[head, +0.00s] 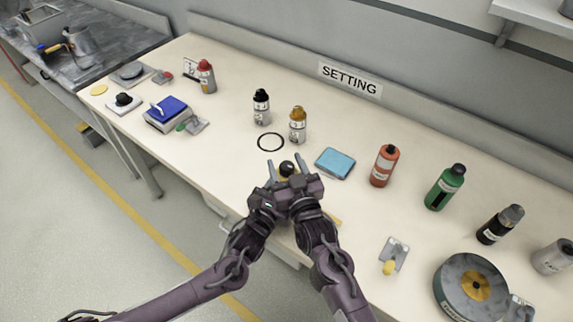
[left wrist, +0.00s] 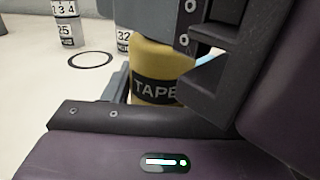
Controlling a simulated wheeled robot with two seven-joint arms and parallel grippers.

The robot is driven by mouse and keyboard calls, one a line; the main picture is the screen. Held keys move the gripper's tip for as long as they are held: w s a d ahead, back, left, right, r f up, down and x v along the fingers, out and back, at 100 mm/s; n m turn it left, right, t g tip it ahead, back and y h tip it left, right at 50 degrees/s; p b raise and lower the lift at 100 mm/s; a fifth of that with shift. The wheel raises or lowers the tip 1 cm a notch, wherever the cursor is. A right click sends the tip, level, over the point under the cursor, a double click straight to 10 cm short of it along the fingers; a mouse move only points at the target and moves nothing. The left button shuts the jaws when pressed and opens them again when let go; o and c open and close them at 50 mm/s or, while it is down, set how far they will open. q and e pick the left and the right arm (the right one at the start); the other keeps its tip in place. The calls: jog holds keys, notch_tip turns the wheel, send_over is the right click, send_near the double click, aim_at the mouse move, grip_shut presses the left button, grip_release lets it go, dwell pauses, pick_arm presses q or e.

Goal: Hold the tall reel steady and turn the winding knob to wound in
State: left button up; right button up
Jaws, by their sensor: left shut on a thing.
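The tall reel is a yellow cylinder with a black band reading TAPE in the left wrist view (left wrist: 162,85). In the head view only its top shows, with a round black knob (head: 287,168) on it. My left gripper (head: 272,182) is shut on the reel's body from the left. My right gripper (head: 300,178) is close beside it at the knob, and the two grippers overlap in the picture. Whether the right fingers touch the knob is hidden. The reel's lower part is hidden behind my grippers.
A black ring (head: 271,142) lies behind the reel, near two labelled bottles (head: 261,107) (head: 298,125). A blue pad (head: 335,163) and a red bottle (head: 385,166) stand to the right. A large grey disc (head: 452,287) sits at the lower right. Bare tabletop lies to the left.

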jog(key=v, duration=1.2)
jog(key=shift+r, duration=0.1)
